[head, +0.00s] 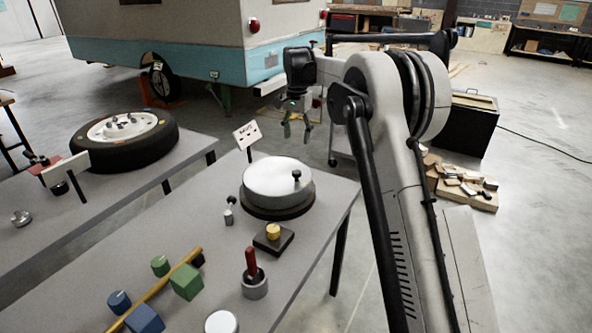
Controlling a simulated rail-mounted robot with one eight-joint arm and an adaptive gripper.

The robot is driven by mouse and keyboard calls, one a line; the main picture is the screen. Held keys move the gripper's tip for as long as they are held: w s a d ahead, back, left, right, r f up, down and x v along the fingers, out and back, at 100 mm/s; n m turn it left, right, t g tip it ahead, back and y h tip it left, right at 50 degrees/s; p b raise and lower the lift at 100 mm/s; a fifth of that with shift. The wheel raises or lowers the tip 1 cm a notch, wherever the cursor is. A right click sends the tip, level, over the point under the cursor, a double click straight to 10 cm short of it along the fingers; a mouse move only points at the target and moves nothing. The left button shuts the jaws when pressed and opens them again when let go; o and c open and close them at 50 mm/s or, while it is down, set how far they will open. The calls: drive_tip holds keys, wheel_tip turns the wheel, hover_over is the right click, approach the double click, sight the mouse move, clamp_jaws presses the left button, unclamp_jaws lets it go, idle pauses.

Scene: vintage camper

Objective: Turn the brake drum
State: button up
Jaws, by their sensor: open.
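The brake drum (272,182) is a round, light grey drum on a dark round base, near the far right end of the grey table. A small dark knob (296,175) stands up on the right side of its top. My gripper (294,134) hangs in the air above and beyond the drum, to its upper right in the head view. Its fingers point down, are apart and hold nothing. It does not appear to touch the drum. My arm covers part of the floor on the right.
Near the drum stand a small sign (247,135), a yellow button on a dark block (272,236) and a red-handled lever (252,270). Green and blue blocks lie along a yellow bar (165,285). A wheel (122,140) lies on the left table. A camper (190,50) stands behind.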

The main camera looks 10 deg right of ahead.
sight(297, 172)
wheel_tip(297, 172, down, 14)
drive_tip(key=shift+w+f, duration=0.15)
idle(0.5)
clamp_jaws()
idle(0.3)
